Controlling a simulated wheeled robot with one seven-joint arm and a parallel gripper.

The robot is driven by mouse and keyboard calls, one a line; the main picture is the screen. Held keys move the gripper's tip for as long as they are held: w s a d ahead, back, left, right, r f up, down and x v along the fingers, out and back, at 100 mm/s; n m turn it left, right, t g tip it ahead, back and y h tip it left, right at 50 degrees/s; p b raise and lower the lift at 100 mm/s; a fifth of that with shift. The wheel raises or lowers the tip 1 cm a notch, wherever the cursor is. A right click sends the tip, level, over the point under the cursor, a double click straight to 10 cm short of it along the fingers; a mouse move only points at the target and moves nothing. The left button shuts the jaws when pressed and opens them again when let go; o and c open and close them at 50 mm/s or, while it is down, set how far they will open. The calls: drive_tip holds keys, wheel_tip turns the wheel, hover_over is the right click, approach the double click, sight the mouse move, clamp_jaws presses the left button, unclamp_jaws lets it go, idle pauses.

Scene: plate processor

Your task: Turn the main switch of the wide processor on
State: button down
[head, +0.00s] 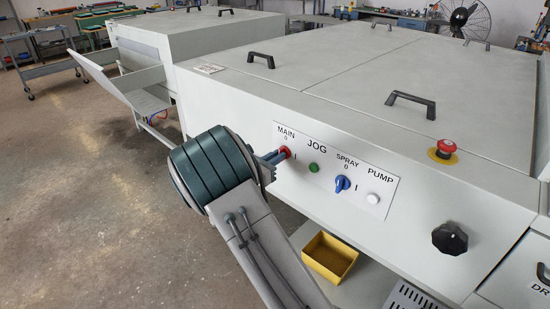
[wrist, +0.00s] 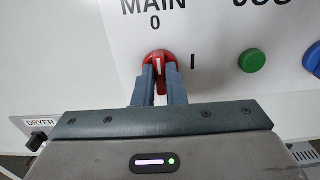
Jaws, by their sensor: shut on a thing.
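The red main switch (wrist: 159,62) is under the label MAIN on the white panel (wrist: 206,62) of the wide processor. Its white mark points up at 0, and the I is to its right. My gripper (wrist: 160,88) is shut on the red switch, one finger on each side of it. In the head view the switch (head: 285,152) shows just past the fingertips of my gripper (head: 277,156). The lower part of the switch is partly hidden by the fingers.
On the panel to the right are a green JOG button (head: 313,167), a blue SPRAY switch (head: 342,184) and a white PUMP button (head: 373,198). A red emergency stop (head: 446,149) and a black knob (head: 450,238) are farther right. A yellow bin (head: 330,256) sits below.

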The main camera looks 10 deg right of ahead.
drive_tip(key=shift+f+m+b, duration=0.15)
drive_tip(key=shift+m+b, duration=0.15)
drive_tip(key=shift+b, duration=0.15)
drive_tip(key=m+b, duration=0.5)
drive_tip(key=b, duration=0.3)
drive_tip(key=m+b, duration=0.6)
drive_tip(key=b, duration=0.2)
drive_tip(key=m+b, duration=0.6)
drive_tip(key=b, duration=0.2)
drive_tip(key=shift+s+d+f+b, duration=0.2)
drive_tip(key=shift+s+f+b, duration=0.05)
drive_tip(key=shift+f+b, duration=0.05)
drive_tip(key=c, duration=1.5)
unclamp_jaws()
drive_tip(key=shift+r, duration=0.15)
drive_tip(key=shift+a, duration=0.1)
